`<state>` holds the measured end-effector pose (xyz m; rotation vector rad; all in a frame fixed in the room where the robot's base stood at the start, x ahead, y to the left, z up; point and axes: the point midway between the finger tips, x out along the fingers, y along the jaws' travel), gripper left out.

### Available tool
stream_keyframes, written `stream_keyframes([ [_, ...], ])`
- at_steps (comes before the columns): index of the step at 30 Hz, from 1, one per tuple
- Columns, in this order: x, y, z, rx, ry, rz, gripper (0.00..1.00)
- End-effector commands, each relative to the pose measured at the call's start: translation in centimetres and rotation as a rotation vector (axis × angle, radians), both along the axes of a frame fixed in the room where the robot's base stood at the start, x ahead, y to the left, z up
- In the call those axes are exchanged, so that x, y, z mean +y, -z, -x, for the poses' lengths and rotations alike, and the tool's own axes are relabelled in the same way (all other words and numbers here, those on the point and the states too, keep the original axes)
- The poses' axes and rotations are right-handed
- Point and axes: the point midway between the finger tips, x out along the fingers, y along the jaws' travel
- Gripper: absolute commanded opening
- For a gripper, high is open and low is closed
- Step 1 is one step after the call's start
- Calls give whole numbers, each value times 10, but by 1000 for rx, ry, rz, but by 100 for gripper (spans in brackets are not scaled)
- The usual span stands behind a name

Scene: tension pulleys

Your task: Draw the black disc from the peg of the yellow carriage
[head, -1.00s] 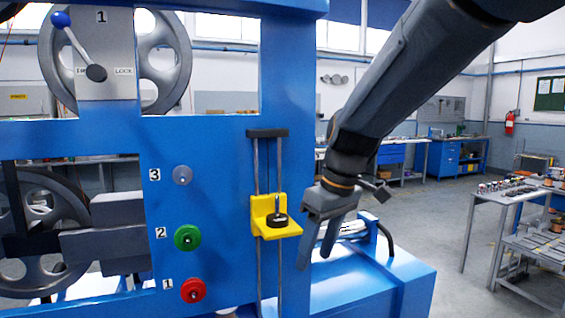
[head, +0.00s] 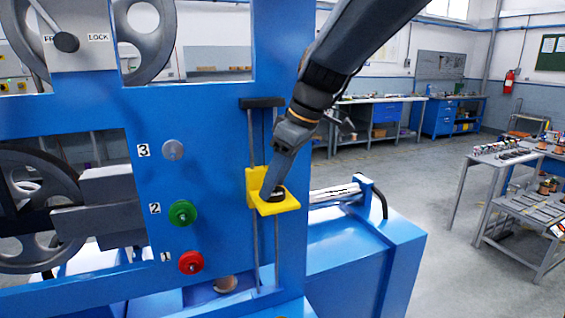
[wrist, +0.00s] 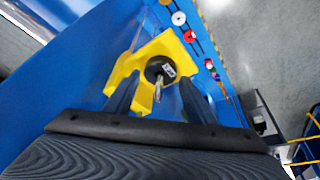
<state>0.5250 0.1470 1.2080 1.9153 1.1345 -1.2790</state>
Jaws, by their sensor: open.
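The yellow carriage (head: 285,206) sits on two vertical rods on the blue machine's front. The black disc (wrist: 158,67) lies on the carriage, around its upright metal peg (wrist: 157,90), in the wrist view. In the head view my gripper (head: 272,190) is at the carriage and hides most of the disc and peg. In the wrist view my gripper's two fingers (wrist: 160,95) are open and apart, pointing toward the disc, one on each side of the peg. Whether they touch the disc cannot be told.
Left of the carriage are a grey knob (head: 173,150), a green knob (head: 183,213) and a red knob (head: 191,262), numbered 3, 2 and 1. The blue machine frame (head: 200,110) stands close behind. Free floor (head: 410,190) lies to the right.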

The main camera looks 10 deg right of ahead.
Motion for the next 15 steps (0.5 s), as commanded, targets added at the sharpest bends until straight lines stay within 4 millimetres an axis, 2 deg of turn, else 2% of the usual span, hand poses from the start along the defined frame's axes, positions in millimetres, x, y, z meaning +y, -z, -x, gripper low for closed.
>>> stream_keyframes([
  [4,2,9,-1,2,2,1,50],
  [12,2,10,-2,0,4,1,50],
  [13,2,10,-2,0,4,1,48],
  [15,2,10,-2,0,4,1,37],
])
